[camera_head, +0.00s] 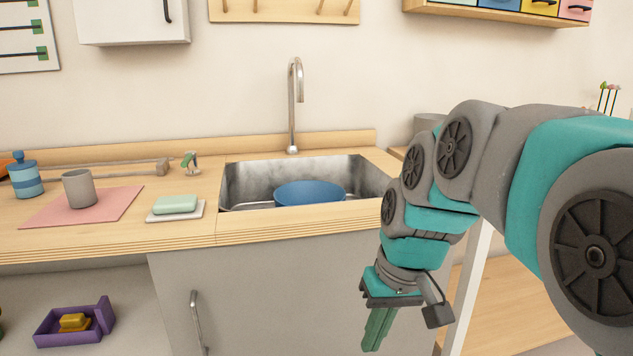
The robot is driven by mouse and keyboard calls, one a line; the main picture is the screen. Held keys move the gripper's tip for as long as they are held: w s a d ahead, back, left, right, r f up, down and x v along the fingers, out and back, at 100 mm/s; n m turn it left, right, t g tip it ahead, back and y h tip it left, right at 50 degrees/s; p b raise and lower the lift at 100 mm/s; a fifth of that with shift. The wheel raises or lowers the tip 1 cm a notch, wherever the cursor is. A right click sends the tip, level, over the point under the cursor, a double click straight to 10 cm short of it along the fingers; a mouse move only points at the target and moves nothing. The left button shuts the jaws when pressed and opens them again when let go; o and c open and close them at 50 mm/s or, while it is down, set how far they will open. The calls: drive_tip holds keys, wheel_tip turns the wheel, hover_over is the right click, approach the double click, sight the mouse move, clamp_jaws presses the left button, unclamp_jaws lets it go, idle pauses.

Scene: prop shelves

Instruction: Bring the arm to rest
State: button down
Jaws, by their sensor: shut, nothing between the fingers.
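My arm reaches in from the right edge and bends downward in front of the counter. Its teal and grey links cover the right end of the sink area. My gripper (378,329) points down in front of the grey cabinet front, below the counter's front edge.
The wooden counter (120,232) holds a metal sink (250,180) with a blue bowl (310,193) in it. Green soap (174,203) on a dish and a grey cup (78,189) on a pink mat (120,203) stand left. A cabinet handle (198,320) sticks out below.

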drive_tip(key=s+d+f+m+g+h, duration=0.1)
drive_tip(key=s+d+f, duration=0.2)
drive_tip(key=s+f, duration=0.3)
drive_tip(key=s+d+f+m+g+h, duration=0.1)
drive_tip(key=s+d+f, duration=0.2)
drive_tip(key=s, duration=0.9)
wheel_tip(320, 180, down, 4)
drive_tip(key=shift+s+d+r+g, duration=0.15)
drive_tip(key=shift+s+d+g, duration=0.05)
drive_tip(key=shift+d+g, duration=0.1)
